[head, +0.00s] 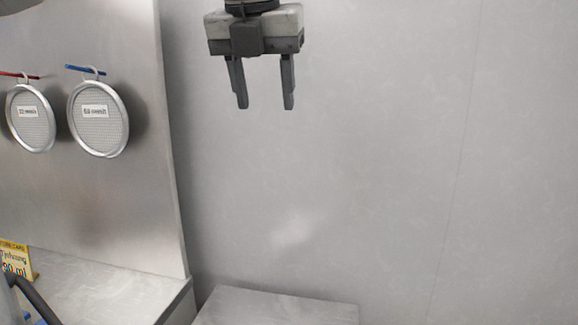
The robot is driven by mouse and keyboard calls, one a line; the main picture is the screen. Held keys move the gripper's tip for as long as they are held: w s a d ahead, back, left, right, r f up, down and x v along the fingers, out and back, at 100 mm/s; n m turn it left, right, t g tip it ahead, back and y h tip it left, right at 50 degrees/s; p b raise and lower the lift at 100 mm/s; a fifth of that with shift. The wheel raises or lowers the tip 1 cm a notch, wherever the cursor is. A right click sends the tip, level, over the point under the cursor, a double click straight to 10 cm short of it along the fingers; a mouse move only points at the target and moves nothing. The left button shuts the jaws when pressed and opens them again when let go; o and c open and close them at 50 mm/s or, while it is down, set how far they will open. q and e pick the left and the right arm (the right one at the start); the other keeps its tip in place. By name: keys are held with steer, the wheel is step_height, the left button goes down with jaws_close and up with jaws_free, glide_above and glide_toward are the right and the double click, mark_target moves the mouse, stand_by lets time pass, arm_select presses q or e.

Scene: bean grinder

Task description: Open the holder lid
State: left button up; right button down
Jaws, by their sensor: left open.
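My left gripper (265,103) hangs at the top of the head view with its two fingers pointing down. The fingers are apart and nothing is between them. It is in front of the bare grey wall, away from any object. My right gripper is not in view. I see no holder lid and no grinder that I can make out in this view.
Two round mesh sieves (98,119) (30,118) hang from hooks on a metal panel at the left. A yellow card (17,262) stands on a grey counter (110,295), lower left. A dark curved bar (35,300) is beside it. A lower grey surface (280,308) lies right of the counter.

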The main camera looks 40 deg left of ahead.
arm_select(q)
steer(key=x, duration=1.4)
steer(key=shift+s+f, duration=0.2)
jaws_close()
stand_by(0.8)
